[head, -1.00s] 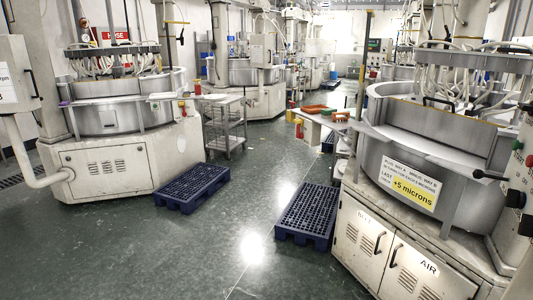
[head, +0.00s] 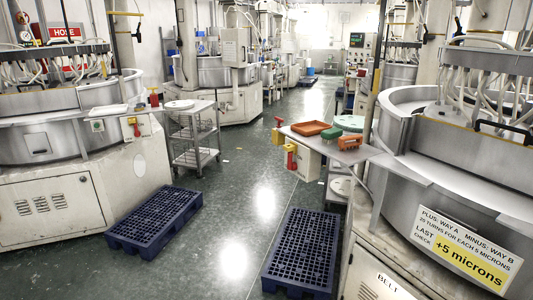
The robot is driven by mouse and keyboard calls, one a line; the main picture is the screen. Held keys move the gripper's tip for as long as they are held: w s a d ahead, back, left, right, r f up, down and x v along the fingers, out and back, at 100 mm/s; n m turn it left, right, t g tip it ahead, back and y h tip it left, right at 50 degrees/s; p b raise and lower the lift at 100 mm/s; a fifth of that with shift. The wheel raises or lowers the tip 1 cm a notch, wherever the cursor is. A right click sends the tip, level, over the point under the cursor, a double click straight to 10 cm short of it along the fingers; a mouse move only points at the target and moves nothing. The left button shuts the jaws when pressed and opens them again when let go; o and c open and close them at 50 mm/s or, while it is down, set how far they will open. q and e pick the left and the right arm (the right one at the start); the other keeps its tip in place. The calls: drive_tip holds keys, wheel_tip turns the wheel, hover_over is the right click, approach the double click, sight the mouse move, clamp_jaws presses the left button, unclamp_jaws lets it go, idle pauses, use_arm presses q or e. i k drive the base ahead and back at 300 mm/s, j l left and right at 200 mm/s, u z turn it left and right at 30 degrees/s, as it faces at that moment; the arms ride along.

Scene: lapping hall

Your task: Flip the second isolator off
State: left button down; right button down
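Two yellow isolators with red handles show on the side of a white box at the right machine's shelf: a farther one (head: 278,136) and a nearer one (head: 290,157). Another red handle on a yellow plate (head: 133,126) is on the left machine's front panel. I cannot tell from any label which is the second isolator. Neither of my grippers is in view.
A grey shelf (head: 372,153) holds an orange tray (head: 311,128), a green item (head: 349,122) and an orange brush-like block (head: 350,142). Blue pallets lie on the floor at left (head: 155,220) and right (head: 302,250), with clear floor between. A wire trolley (head: 194,156) stands behind.

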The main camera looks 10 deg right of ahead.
sight(292, 167)
drive_tip(key=i, duration=1.85)
drive_tip(key=i+u, duration=0.2)
drive_tip(key=i, duration=0.15)
